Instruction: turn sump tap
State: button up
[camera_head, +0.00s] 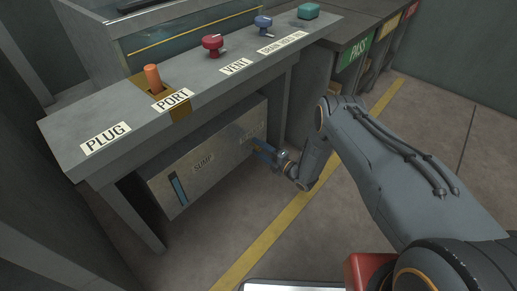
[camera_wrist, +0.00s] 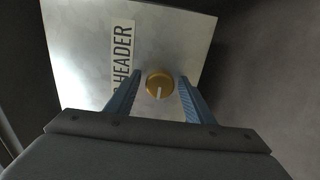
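My gripper (camera_head: 262,147) is at the right end of this front. In the wrist view a round brass tap knob (camera_wrist: 159,83) with a white pointer mark sits beside a label reading "HEADER" (camera_wrist: 122,60). My gripper (camera_wrist: 160,77) is open, its blue fingers on either side of the knob with a gap on both sides. In the head view the knob is hidden or too small to tell.
The grey bench top (camera_head: 210,95) overhangs the steel box. It carries an orange plug (camera_head: 153,78), a red knob (camera_head: 212,44), a blue knob (camera_head: 263,25) and a green block (camera_head: 309,11). Open floor with a yellow line (camera_head: 262,243) lies in front.

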jog(key=p+v, duration=0.2)
jog(key=v, duration=0.5)
jog(key=shift+s+d, duration=0.3)
jog(key=shift+w, duration=0.1)
